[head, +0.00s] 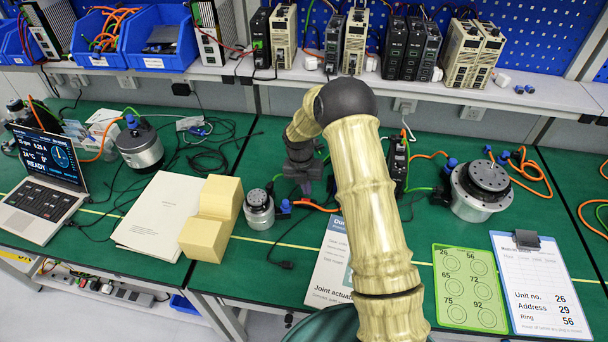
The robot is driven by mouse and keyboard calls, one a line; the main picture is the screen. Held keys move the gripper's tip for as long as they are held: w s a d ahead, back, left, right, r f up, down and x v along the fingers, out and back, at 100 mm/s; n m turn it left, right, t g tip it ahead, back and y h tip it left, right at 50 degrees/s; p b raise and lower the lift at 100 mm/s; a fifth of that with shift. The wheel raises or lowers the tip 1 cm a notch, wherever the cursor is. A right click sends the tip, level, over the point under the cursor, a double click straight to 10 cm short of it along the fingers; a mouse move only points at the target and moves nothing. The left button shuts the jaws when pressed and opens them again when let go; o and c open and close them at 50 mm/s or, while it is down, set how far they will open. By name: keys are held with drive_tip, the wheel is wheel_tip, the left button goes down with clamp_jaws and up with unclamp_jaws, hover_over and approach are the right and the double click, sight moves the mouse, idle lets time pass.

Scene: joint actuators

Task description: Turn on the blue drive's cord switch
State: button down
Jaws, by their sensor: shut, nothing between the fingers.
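My gripper (305,182) points down over the green bench, left of centre, behind the small round silver actuator (259,212). Its fingers are shut and empty. No drive is clearly blue from here, so I cannot tell which is the blue drive. A small black piece (285,264) lies on a dark cord in front of the actuator; I cannot tell if it is a switch or a plug. A dark drive (397,162) stands on the bench, partly hidden by my arm.
Yellow foam blocks (212,222) and white papers (160,215) lie left of my gripper. A laptop (45,180) stands far left. Larger actuators stand at left (140,148) and right (481,190). Several drives line the shelf (520,92). Loose cords cross the bench.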

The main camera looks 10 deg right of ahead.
sight(308, 200)
drive_tip(key=shift+d+f, duration=0.15)
drive_tip(key=shift+f, duration=1.5)
drive_tip(key=shift+s+f, duration=0.1)
drive_tip(key=shift+f, duration=0.05)
drive_tip(key=shift+s+f, duration=0.1)
drive_tip(key=shift+f, duration=0.1)
drive_tip(key=shift+d, duration=0.15)
